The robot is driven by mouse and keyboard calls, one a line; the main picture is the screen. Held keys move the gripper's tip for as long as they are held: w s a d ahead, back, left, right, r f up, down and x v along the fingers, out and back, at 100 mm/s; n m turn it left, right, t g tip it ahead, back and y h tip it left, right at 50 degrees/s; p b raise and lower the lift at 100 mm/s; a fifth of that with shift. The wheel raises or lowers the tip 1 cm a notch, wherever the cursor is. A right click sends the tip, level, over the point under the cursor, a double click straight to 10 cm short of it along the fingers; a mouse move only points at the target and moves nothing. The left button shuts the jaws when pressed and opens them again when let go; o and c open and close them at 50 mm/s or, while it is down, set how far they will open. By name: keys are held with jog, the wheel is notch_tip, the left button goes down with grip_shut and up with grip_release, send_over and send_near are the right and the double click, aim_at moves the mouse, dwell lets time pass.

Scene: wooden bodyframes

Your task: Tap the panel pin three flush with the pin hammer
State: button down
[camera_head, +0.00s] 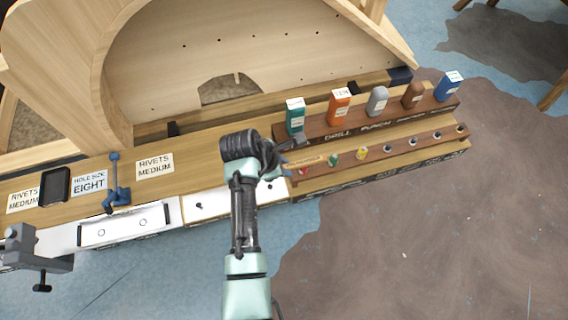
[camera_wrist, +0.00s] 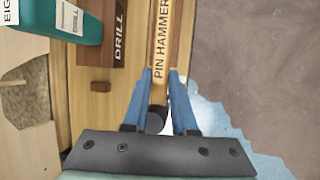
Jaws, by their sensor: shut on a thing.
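My gripper (camera_wrist: 163,78) is shut on the pin hammer (camera_wrist: 160,42), whose light wooden handle carries the words PIN HAMMER. The handle runs up between my two blue fingers in the wrist view, and a dark round end shows between them. Several small dark dots, perhaps pins or holes, show on the pale wooden panel (camera_head: 215,70); I cannot tell which is panel pin three.
A stepped wooden rack (camera_head: 335,134) holds a teal box (camera_head: 295,116), an orange box (camera_head: 340,106) and other boxes, with small coloured pieces in front. A blue clamp-like tool (camera_head: 117,190) and label cards stand on the bench at left. A grey vise (camera_head: 32,258) is at lower left.

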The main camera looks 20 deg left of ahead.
notch_tip(320, 180, down, 5)
jog(key=b, duration=0.2)
jog(key=shift+b, duration=0.4)
notch_tip(320, 180, up, 6)
jog(key=p, duration=0.5)
jog(key=shift+f+p, duration=0.25)
jog(key=shift+p, duration=0.15)
jog(key=shift+f, duration=0.15)
